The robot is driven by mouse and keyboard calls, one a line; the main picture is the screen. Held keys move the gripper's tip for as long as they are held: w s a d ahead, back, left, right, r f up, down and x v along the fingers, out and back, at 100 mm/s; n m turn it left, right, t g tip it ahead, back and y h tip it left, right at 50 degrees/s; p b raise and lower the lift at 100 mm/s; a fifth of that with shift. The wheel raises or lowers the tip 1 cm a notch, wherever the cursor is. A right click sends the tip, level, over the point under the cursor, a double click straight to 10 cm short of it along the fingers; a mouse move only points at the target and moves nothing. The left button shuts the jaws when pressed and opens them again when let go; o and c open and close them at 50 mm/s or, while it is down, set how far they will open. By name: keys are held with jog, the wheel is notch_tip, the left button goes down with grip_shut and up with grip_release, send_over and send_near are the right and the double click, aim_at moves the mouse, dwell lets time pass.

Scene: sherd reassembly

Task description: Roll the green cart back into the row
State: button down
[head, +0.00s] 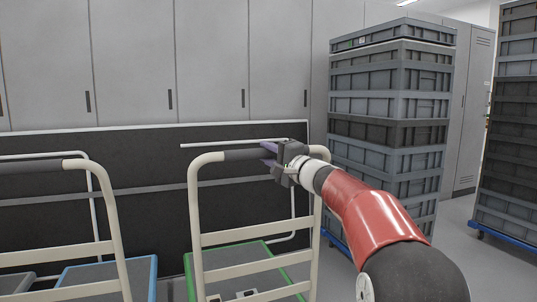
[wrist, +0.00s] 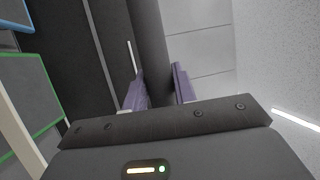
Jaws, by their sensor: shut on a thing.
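The green cart (head: 237,258) stands in the middle of the head view, with a grey deck edged in green and a cream tube frame. A dark grip sleeve (head: 243,155) covers part of its top handle bar. My gripper (head: 269,154) is shut on this handle at the right part of the sleeve. In the wrist view, the dark handle (wrist: 150,45) passes between the two purple fingers (wrist: 159,88). The green-edged deck (wrist: 30,100) shows at the left there. The cart's wheels are out of view.
A blue-edged cart (head: 105,277) with a similar cream frame stands just left, with a gap between. A tall stack of grey crates (head: 390,110) stands right behind my arm, another at far right (head: 508,130). A dark panel and grey lockers (head: 210,60) close the back.

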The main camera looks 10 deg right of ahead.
jog(key=w, duration=0.4)
jog(key=shift+a+p, duration=0.3)
jog(key=shift+p, duration=0.1)
jog(key=shift+r, duration=0.1)
jog(key=c, duration=1.1)
grip_release()
jog(key=shift+w, duration=0.2)
jog(key=b+v, duration=0.2)
jog(key=v, duration=0.5)
jog(key=shift+s+d, duration=0.15)
jog(key=shift+s, duration=0.2)
